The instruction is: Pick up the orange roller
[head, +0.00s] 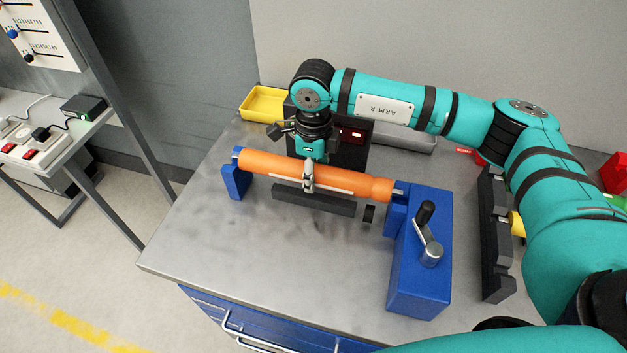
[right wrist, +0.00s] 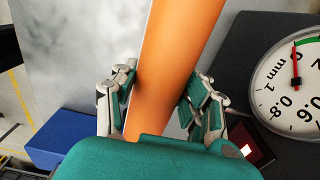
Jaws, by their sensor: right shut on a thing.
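The orange roller (head: 350,185) lies lengthwise between a blue support (head: 233,184) at its left end and a blue crank block (head: 425,265) at its right end. Its metal shaft ends show at both supports; I cannot tell whether it is lifted off them. My right gripper (head: 309,176) comes down from above and is shut around the roller's middle. In the right wrist view the roller (right wrist: 180,45) runs between the two fingers of the right gripper (right wrist: 163,86), one on each side. My left gripper is not in view.
A dark box (head: 352,152) with a red display stands behind the roller; a dial gauge (right wrist: 292,90) shows in the right wrist view. A yellow tray (head: 257,108) and grey tray (head: 405,141) are at the back. A black rack (head: 492,250) stands right. The table's front left is clear.

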